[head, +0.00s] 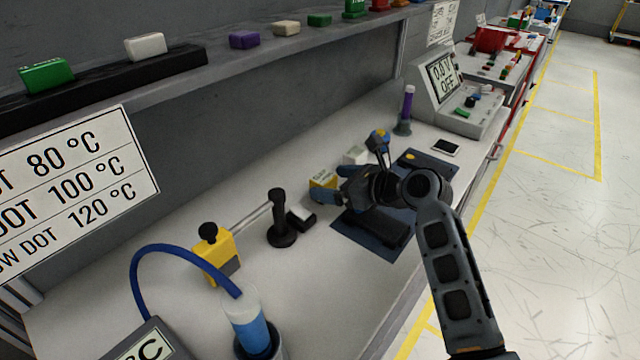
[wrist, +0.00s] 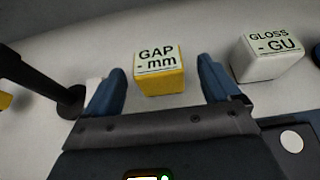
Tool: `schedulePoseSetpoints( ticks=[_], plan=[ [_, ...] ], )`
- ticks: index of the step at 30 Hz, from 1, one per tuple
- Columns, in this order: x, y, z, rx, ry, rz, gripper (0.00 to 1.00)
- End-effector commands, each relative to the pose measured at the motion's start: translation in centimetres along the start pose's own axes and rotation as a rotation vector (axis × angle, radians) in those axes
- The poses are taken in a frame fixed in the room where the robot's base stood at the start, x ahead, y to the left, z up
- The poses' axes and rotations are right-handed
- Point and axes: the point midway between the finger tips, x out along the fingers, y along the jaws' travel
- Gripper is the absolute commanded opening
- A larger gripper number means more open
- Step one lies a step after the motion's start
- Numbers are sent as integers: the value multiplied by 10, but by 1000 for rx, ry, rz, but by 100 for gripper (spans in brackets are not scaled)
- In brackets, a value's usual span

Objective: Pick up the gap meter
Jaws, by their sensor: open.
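The gap meter is a small yellow box with a white top reading "GAP - mm". In the wrist view the gap meter (wrist: 158,75) sits on the bench between and just beyond the fingertips of my gripper (wrist: 160,80). The fingers are apart, with bare bench on either side of the box. In the head view the gap meter (head: 323,180) is left of my gripper (head: 338,187), partly hidden by it.
A white gloss meter (wrist: 267,58) stands right of the gap meter. A black stand (head: 281,220) is to the left, with a yellow device (head: 216,254) further left. A dark mat (head: 372,232) lies under my arm.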

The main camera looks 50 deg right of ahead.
Motion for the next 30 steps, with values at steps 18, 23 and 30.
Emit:
schedulePoseSetpoints(
  ticks=[18, 23, 30],
  plan=[
    [52, 2, 0, 0, 0, 0, 89],
    [52, 2, 0, 0, 0, 0, 81],
    [52, 2, 0, 0, 0, 0, 58]
  ],
)
